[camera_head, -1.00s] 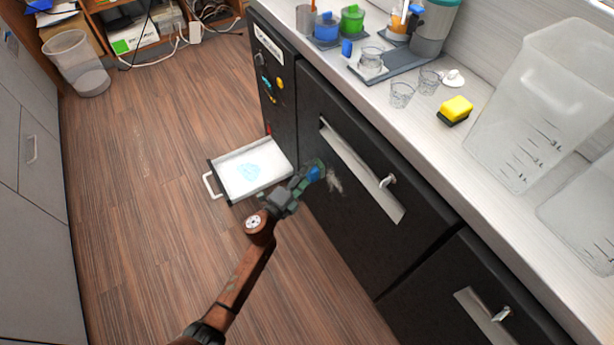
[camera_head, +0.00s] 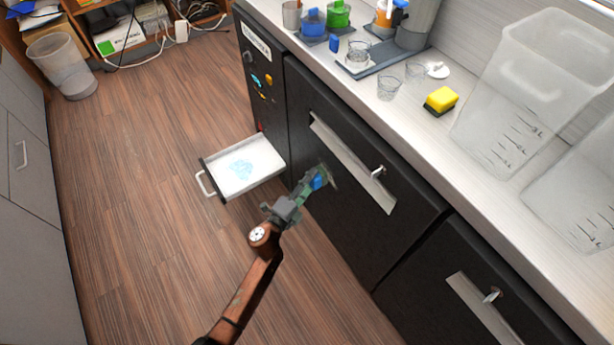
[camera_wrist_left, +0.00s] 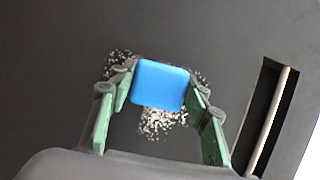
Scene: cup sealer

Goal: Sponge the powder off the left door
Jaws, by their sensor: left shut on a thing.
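My left gripper (camera_head: 314,181) is shut on a blue sponge (camera_wrist_left: 160,85), which sits between its green-padded fingers. The sponge faces the black left door (camera_head: 345,225) below the counter, at or very close to its surface. Pale speckled powder (camera_wrist_left: 158,124) shows on the door below the sponge in the left wrist view, with more at its upper left. The sponge hides the middle of the patch. In the head view a small pale smear (camera_head: 331,175) shows beside the gripper. My right gripper is not in view.
The door has a long recessed handle strip (camera_head: 350,162) and a lock with a key (camera_head: 378,171). An open white tray drawer (camera_head: 262,160) juts out left of the gripper. A yellow sponge (camera_head: 441,97), glasses and clear containers (camera_head: 515,95) stand on the counter.

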